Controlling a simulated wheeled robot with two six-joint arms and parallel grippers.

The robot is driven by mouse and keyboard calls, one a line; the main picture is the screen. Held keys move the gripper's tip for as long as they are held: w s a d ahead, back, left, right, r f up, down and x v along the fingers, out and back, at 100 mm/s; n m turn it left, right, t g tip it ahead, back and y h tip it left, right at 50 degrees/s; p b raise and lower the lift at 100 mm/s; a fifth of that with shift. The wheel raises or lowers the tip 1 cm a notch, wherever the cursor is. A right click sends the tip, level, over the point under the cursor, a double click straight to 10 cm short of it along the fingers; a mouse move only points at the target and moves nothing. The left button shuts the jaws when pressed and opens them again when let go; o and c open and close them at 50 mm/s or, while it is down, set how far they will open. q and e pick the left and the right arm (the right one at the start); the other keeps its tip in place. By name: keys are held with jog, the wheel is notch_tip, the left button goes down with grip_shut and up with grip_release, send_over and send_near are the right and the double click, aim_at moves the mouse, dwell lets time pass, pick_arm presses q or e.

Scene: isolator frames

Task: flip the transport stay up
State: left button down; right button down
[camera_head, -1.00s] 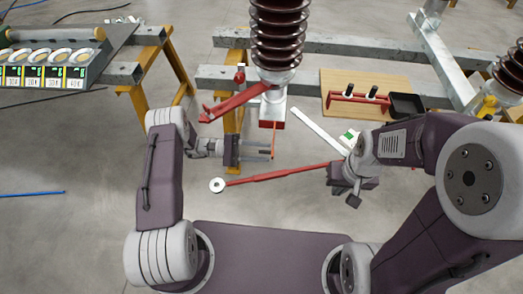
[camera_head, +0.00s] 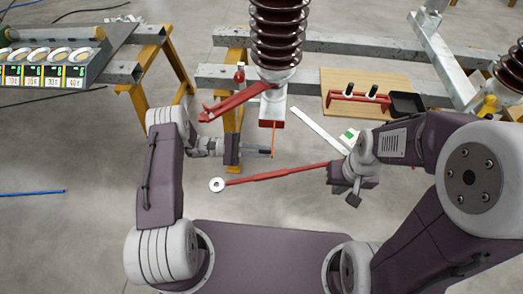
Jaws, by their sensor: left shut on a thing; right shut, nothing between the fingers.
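A thin orange-red rod (camera_head: 275,136) hangs upright below the red block (camera_head: 272,123) under the brown ribbed insulator (camera_head: 279,35); it looks like the transport stay, though I cannot be sure. My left gripper (camera_head: 268,153) comes in from the left, its fingers shut on the rod near its lower end. A red flat lever (camera_head: 240,101) sticks out left from the insulator base. My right gripper (camera_head: 343,176) is shut and empty. A long red bar (camera_head: 272,175) with a white ring end reaches toward it; I cannot tell whether they touch.
A wooden board (camera_head: 375,82) with a red rack and a black tray (camera_head: 406,104) lies on the metal beams at the back right. A yellow post (camera_head: 233,122) stands behind my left gripper.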

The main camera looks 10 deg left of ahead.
dwell(0.8)
pick_arm(q)
notch_tip(320, 180, up, 6)
jog(key=n+p, duration=0.3)
jog(key=n, duration=0.1)
jog(key=shift+w+f, duration=0.1)
jog(key=shift+f, duration=0.1)
jog(key=shift+w+r, duration=0.1)
jog(key=shift+r, duration=0.05)
